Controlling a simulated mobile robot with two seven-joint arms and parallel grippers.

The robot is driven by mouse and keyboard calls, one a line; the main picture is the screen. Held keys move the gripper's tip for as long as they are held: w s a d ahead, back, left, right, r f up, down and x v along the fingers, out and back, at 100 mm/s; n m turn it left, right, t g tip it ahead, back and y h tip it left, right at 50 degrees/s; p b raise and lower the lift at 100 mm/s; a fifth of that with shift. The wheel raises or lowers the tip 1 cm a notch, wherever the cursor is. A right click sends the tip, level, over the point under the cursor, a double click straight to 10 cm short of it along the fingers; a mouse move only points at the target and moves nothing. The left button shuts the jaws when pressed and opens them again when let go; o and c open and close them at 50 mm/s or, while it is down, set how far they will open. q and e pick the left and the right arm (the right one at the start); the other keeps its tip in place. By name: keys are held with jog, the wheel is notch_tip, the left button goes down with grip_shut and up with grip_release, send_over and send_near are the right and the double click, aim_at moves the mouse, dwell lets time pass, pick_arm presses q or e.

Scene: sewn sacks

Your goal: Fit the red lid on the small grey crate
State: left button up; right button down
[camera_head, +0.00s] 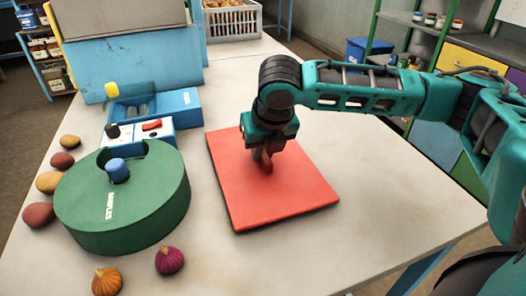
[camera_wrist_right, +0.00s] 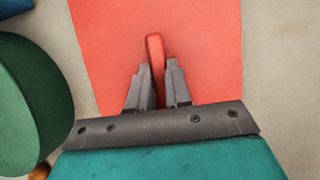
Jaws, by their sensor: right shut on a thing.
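The red lid (camera_head: 262,195) is a flat square panel with an upright red handle at its middle. My right gripper (camera_head: 264,157) comes down from above and is shut on that handle. In the right wrist view, the two grey fingers sit on either side of the handle (camera_wrist_right: 156,60), with the lid (camera_wrist_right: 208,45) spread below. I cannot tell whether the lid rests on the table or hangs just above it. A small pale grey crate (camera_head: 232,22) with tan contents stands at the far end of the table, apart from the lid. My left gripper is not in view.
A green round container (camera_head: 150,215) with a blue knob stands left of the lid. Several onion-like and potato-like things lie around it. A switch box (camera_head: 155,133), a blue tray (camera_head: 178,105) and a blue panel (camera_head: 135,65) stand behind. The table (camera_head: 395,205) is clear to the right.

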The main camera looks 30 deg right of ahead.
jog(key=c, duration=1.1)
grip_release()
jog(key=shift+f, duration=0.3)
jog(key=shift+o, duration=0.2)
